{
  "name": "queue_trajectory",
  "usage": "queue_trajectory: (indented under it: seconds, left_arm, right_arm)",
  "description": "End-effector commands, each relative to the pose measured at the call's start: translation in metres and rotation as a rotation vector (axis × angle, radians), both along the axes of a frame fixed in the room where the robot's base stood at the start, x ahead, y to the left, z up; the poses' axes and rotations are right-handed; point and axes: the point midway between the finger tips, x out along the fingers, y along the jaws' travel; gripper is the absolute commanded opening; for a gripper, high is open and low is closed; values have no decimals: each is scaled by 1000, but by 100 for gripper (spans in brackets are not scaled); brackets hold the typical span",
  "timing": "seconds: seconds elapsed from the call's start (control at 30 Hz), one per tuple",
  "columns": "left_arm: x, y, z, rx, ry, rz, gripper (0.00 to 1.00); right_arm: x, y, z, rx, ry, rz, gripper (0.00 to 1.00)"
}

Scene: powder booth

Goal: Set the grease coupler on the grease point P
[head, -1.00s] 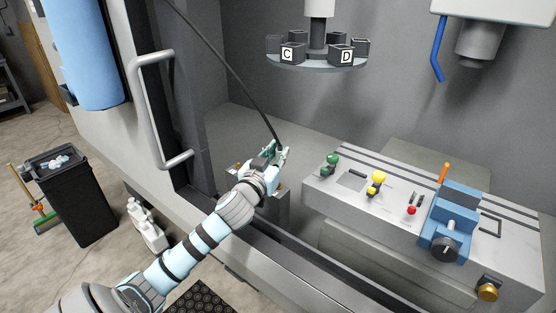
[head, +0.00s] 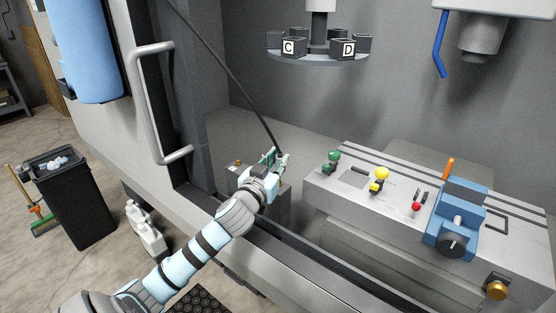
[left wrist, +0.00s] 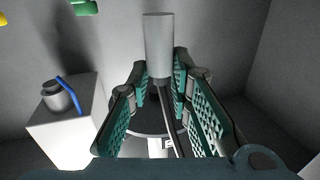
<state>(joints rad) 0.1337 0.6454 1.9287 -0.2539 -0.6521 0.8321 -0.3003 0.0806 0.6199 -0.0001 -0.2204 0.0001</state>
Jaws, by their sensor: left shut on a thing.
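My left gripper (head: 276,157) is shut on the grease coupler (left wrist: 158,48), which shows in the left wrist view as a plain grey cylinder between the two green fingers. A black hose (head: 225,72) comes down from the upper left to the gripper. The gripper is over a low grey block (head: 286,205) inside the booth. A small brass-coloured fitting (head: 238,163) shows on the block, left of the gripper. I cannot read any letter P, and the gripper and wrist hide part of the block. Whether the coupler touches a fitting cannot be seen. My right gripper is not in view.
A carousel (head: 318,57) with lettered boxes hangs above. A grab handle (head: 140,105) and the booth's front frame are close to my left arm.

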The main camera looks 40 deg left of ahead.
Motion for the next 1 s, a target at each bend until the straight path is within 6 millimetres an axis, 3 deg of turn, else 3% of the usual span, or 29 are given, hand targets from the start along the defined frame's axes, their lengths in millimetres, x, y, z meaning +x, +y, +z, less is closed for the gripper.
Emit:
queue_trajectory:
  seconds: [0.27, 0.73, 1.0]
  left_arm:
    - [0, 0, -1, 0, 0, 0, 0]
    - [-1, 0, -28, 1, 0, 0, 0]
    - [-1, 0, -29, 1, 0, 0, 0]
  right_arm:
    - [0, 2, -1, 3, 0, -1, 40]
    - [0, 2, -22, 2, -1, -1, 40]
    - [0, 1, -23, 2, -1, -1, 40]
